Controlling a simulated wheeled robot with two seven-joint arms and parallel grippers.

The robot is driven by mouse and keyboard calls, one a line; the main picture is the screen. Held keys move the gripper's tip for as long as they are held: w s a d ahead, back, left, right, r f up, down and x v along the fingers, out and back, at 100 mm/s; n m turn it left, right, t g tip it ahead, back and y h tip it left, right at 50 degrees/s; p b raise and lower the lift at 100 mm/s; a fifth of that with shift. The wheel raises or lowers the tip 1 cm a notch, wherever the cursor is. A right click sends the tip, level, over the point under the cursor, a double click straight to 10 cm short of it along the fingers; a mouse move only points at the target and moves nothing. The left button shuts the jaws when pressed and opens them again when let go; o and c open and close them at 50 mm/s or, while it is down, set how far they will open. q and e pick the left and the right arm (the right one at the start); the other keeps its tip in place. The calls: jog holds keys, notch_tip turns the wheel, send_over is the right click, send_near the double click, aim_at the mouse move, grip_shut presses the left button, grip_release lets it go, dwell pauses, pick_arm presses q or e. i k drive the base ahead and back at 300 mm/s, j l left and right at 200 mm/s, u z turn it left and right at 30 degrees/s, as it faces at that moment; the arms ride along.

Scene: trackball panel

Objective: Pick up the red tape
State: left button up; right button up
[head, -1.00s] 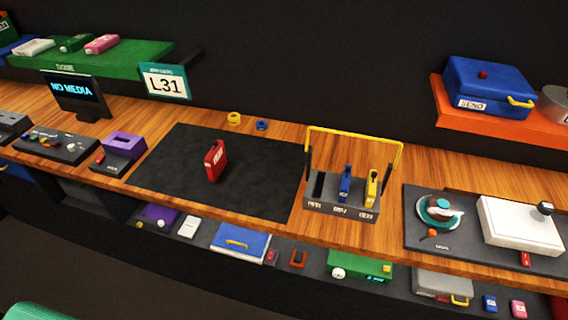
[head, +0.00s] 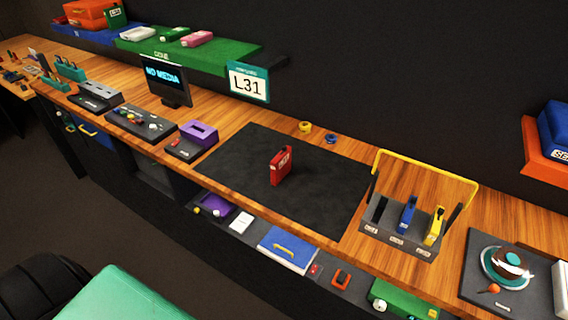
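The red tape (head: 281,165) is a small red cartridge-like block with a pale label. It stands upright on the black mat (head: 240,150) in the middle of the wooden counter, with nothing touching it. Neither of my grippers shows in the head view.
A grey rack (head: 400,240) with a yellow handle holds a blue and a yellow tape right of the mat. A purple box (head: 198,136) and a monitor (head: 165,82) stand to the left. Yellow and blue rolls (head: 305,127) lie behind the mat. A green-topped object (head: 120,295) is at the bottom left.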

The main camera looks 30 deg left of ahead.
aim_at(279, 166)
jog(key=i+j+u, duration=0.1)
jog(key=j, duration=0.3)
jog(key=i+j+u, duration=0.15)
jog(key=j, duration=0.25)
jog(key=i+j+u, duration=0.1)
jog(key=i+j, duration=0.25)
